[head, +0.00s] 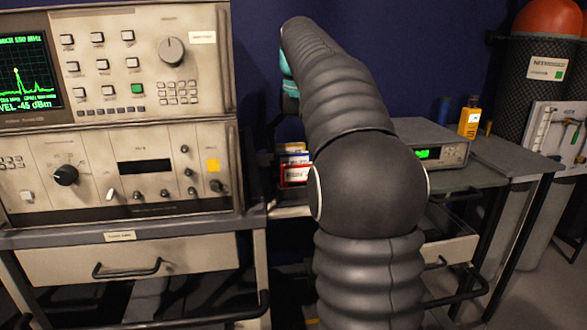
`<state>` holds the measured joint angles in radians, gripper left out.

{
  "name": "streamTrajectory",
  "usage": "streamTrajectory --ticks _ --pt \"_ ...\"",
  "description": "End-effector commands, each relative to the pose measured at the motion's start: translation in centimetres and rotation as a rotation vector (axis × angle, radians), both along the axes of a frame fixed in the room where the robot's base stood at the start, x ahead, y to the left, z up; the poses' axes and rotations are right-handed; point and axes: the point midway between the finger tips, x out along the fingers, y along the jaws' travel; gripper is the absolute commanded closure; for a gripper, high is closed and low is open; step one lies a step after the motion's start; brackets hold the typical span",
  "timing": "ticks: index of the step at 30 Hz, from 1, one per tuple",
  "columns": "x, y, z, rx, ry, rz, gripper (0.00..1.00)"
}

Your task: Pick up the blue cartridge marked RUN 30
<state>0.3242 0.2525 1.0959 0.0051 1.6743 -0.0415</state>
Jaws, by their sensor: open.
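A small group of upright cartridges with coloured labels stands between the instrument rack and my arm. One shows a red-edged label (295,173), and a blue-and-white one (296,156) stands behind it. The print on them is too small to read, so I cannot tell which is RUN 30. My arm rises in front and bends away, covering the right side of the group.
A beige instrument rack (120,120) on a cart fills the left. A gas cylinder (540,75) stands behind.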

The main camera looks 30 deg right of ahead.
Motion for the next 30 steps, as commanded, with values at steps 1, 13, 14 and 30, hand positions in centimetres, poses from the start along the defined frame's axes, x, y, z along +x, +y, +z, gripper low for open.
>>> streamTrajectory --ticks 1,13,14,30 --pt "0.0 0.1 -0.3 0.0 -0.001 0.001 0.0" --pt "1.0 0.4 -4.4 0.0 0.001 0.002 0.0" --pt "1.0 0.3 -4.7 0.0 0.0 0.002 0.0" --pt "1.2 0.3 -5.7 -0.001 -0.002 0.002 0.4"
